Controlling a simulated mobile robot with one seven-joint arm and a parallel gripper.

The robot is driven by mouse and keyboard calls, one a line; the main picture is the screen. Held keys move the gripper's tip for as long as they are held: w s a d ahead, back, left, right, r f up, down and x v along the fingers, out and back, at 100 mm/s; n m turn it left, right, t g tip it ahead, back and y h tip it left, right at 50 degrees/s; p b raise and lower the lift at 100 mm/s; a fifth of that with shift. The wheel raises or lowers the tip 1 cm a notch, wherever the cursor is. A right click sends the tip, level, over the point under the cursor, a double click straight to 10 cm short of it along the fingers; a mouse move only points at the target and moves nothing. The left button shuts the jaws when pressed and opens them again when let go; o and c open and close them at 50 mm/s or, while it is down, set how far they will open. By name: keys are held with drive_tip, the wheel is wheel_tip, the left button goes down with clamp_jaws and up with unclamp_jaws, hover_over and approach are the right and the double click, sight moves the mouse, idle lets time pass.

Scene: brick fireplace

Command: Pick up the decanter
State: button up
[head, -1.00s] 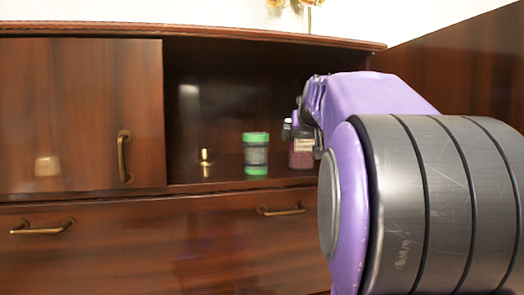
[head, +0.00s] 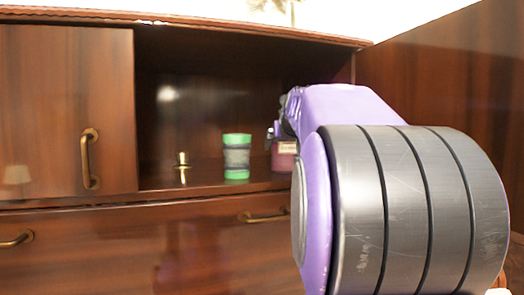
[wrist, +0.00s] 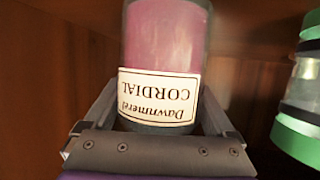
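The decanter is a bottle of pink-red liquid (wrist: 168,35) with a cream label reading "CORDIAL", upside down in the wrist view. In the head view the decanter (head: 284,160) stands on the cabinet shelf, partly hidden behind my arm. My gripper (wrist: 163,100) has its fingers spread wide, one on each side of the decanter and very close to it. I see no clear grip, and the fingertips are partly hidden.
A green-lidded jar (head: 236,157) stands just left of the decanter; it also shows at the right of the wrist view (wrist: 305,90). A small brass object (head: 182,160) is further left.

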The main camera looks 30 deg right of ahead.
clamp_jaws()
drive_tip(key=shift+r, duration=0.1)
